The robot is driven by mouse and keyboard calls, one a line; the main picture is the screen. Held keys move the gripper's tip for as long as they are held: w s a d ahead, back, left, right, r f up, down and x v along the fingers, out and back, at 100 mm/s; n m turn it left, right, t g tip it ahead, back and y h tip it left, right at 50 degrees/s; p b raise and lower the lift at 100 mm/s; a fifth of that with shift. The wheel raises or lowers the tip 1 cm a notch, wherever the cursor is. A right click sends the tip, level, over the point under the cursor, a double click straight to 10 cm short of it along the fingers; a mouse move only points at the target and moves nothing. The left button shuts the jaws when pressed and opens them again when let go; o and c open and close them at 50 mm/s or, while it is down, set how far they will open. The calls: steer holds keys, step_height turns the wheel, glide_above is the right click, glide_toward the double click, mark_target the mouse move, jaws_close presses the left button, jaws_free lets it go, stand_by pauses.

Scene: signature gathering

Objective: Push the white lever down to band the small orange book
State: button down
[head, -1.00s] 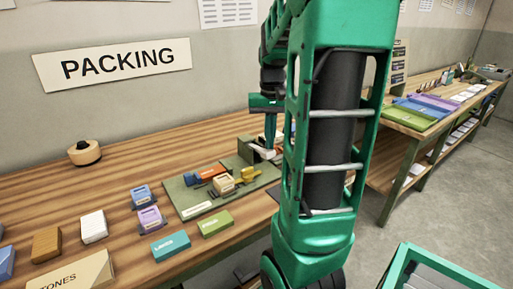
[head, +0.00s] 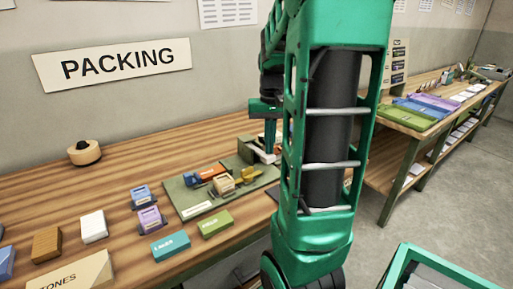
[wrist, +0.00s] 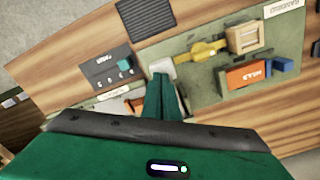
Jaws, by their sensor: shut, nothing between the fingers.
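The small orange book (head: 212,173) lies on the green board (head: 196,210) on the packing table; it also shows in the wrist view (wrist: 246,76). A yellow part (wrist: 203,51) sits beside it on the board. The white lever (head: 264,156) is at the board's back right; its pale end shows in the wrist view (wrist: 161,68). My gripper (wrist: 163,82) is shut and empty, with its fingertips at the lever's pale end. I cannot tell whether they touch. My arm hides part of the board's right side.
A wooden box (wrist: 246,38) and a blue block (wrist: 283,64) are also on the board. A teal box (head: 170,247) and a green box (head: 215,223) lie in front.

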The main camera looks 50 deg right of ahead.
steer(key=shift+f, duration=1.7)
stand_by(0.3)
steer(key=shift+r, duration=0.1)
stand_by(0.3)
steer(key=shift+r, duration=4.45)
steer(key=s+a+f+n, duration=0.1)
steer(key=s+a+f, duration=0.3)
steer(key=s+a, duration=0.3)
steer(key=s+a+f+n, duration=0.1)
steer(key=s+a+f, duration=0.3)
steer(key=a, duration=0.5)
steer(key=s, duration=0.2)
steer(key=shift+s+a, duration=0.25)
steer(key=shift+s, duration=0.1)
steer(key=shift+f, duration=0.1)
